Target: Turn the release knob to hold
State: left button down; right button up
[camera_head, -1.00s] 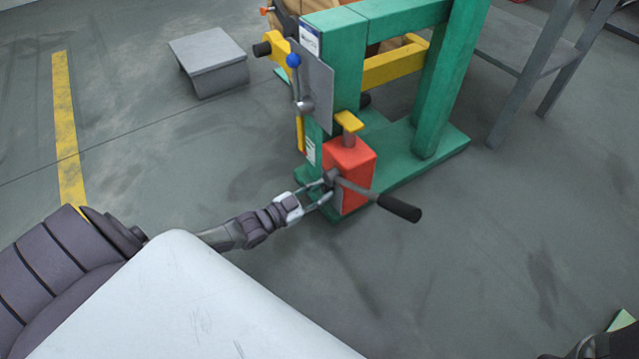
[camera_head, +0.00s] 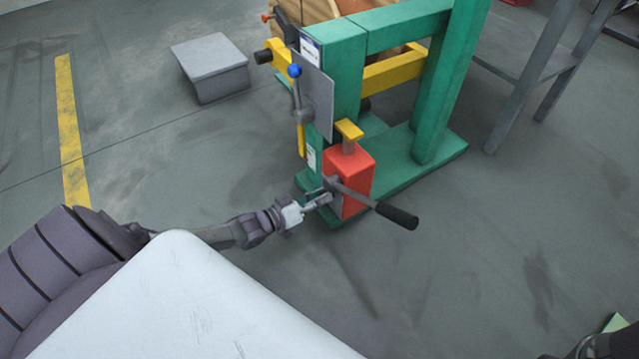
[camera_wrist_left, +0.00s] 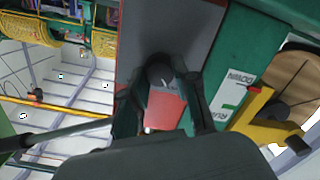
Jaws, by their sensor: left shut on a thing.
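The red jack block (camera_head: 350,172) stands upright on the green base of the machine frame, with a black-gripped lever (camera_head: 395,214) sticking out to the right. My left gripper (camera_head: 326,199) is at the lower left face of the red block, beside the lever's pivot. In the left wrist view a dark round knob (camera_wrist_left: 160,70) sits between the two fingers of the gripper (camera_wrist_left: 164,88), which is shut on it. The red block shows behind them. In the head view the fingers hide the knob, and I cannot read its setting.
The green frame (camera_head: 439,90) rises behind the block. A grey plate (camera_head: 318,95) with a blue-knobbed lever (camera_head: 294,71) is above. A grey step (camera_head: 210,66) stands at the back left, a grey table (camera_head: 520,60) at the back right. The floor in front is clear.

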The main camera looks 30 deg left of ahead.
pick_arm(q)
jog(key=shift+n, duration=0.4)
jog(key=c, duration=0.9)
grip_release()
jog(key=shift+o, duration=0.2)
jog(key=v, duration=1.2)
jog(key=shift+a, duration=0.1)
